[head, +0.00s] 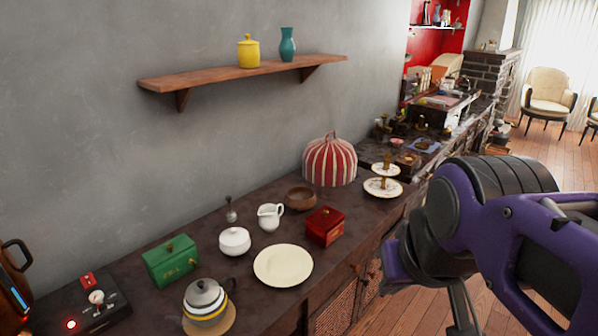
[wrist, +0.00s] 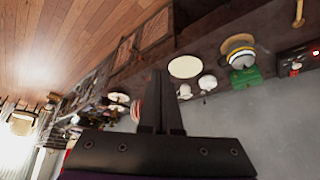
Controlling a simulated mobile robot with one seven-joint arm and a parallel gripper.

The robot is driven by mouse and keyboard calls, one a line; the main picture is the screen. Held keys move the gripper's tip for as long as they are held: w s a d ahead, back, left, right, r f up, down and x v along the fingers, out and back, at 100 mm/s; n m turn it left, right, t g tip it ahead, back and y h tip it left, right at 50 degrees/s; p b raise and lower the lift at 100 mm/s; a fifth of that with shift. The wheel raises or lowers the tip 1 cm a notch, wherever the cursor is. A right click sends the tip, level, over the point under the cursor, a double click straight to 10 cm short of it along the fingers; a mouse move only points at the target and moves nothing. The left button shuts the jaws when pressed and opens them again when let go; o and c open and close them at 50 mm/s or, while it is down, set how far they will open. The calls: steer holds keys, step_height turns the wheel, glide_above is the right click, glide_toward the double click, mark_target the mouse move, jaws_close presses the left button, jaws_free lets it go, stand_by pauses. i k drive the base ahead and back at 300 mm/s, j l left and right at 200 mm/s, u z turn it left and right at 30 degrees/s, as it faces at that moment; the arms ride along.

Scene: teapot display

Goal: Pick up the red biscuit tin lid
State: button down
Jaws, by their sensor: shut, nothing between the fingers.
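The red biscuit tin (head: 325,231) stands on the dark counter, right of the cream plate. Its red lid (head: 325,215), with a small knob on top, sits on the tin. In the wrist view I cannot make out the tin; my fingers cover part of the counter there. My gripper (wrist: 160,74) is shut and empty, with its two fingers together. In the head view my arm is at the right, in front of the counter and well apart from the tin; the fingertips are not clear there.
Near the tin are the cream plate (head: 283,265), a wooden bowl (head: 300,198), a white jug (head: 270,217) and a striped cosy (head: 330,162). A green tin (head: 170,261), white pot (head: 234,242) and teapot (head: 206,300) stand left. A shelf (head: 220,76) hangs above.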

mark_target(325, 218)
steer(key=i+l, duration=0.25)
steer(key=l, duration=0.2)
steer(key=i+l, duration=0.25)
steer(key=l, duration=0.15)
steer(key=i+l+u, duration=0.15)
steer(key=u, duration=0.15)
steer(key=i+l+u, duration=0.1)
steer(key=l+u, duration=0.2)
steer(key=l, duration=0.1)
